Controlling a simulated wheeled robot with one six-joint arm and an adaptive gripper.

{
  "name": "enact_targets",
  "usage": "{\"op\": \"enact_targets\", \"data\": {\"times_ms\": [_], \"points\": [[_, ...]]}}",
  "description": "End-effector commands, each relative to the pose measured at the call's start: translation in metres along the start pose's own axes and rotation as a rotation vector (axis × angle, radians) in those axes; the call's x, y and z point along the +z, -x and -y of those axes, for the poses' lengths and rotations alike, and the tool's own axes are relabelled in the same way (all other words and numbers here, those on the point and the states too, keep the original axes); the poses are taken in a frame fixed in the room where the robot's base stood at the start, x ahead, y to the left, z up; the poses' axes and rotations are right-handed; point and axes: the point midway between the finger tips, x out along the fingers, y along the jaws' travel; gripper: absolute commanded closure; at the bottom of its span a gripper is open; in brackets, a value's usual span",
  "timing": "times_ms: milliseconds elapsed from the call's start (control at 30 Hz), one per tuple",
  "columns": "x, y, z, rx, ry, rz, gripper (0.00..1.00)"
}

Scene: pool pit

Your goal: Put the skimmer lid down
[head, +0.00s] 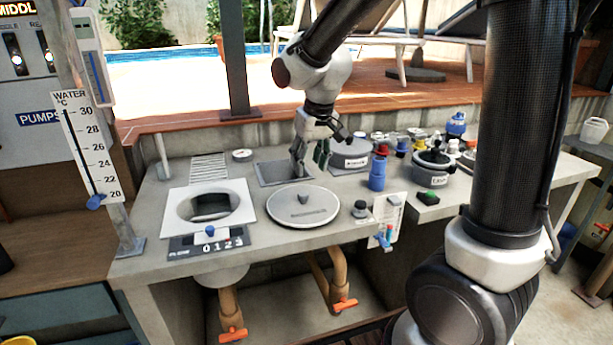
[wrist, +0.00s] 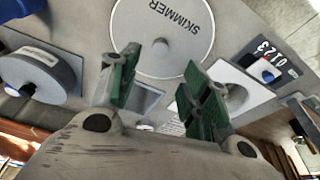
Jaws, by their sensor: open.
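The skimmer lid (head: 318,213) is a round pale grey disc with a small knob. It lies flat on the counter, apart from the white square skimmer frame (head: 240,192) with its round dark opening to the left. In the wrist view the lid (wrist: 185,62) shows at the top, with the word SKIMMER and its knob. My gripper (head: 309,162) is open and empty, behind the lid and over a dark square patch (head: 270,172). In the wrist view the green-padded fingers of my gripper (wrist: 158,82) stand apart, with the lid beyond their tips.
A slider panel with digits (head: 205,244) sits in front of the frame. A blue bottle (head: 377,172), a grey round pot (head: 350,153) and a dark lidded pot (head: 432,168) stand to the right. A black knob (head: 360,209) is close to the lid's right side.

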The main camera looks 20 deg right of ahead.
Motion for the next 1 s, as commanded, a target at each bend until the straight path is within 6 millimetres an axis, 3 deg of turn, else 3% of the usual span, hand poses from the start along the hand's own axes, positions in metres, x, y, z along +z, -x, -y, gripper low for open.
{"op": "enact_targets", "data": {"times_ms": [233, 367, 467, 600, 700, 833, 1000], "points": [[0.001, 0.013, -0.001, 0.000, -0.001, 0.000, 0.53], [0.018, 0.035, -0.018, 0.005, -0.023, -0.015, 0.53], [0.051, 0.069, -0.043, 0.015, -0.061, -0.037, 0.53], [0.118, 0.112, -0.075, 0.033, -0.118, -0.067, 0.53], [0.163, 0.130, -0.087, 0.044, -0.151, -0.084, 0.53], [0.205, 0.141, -0.093, 0.056, -0.179, -0.099, 0.53], [0.227, 0.144, -0.094, 0.062, -0.192, -0.104, 0.53]]}}
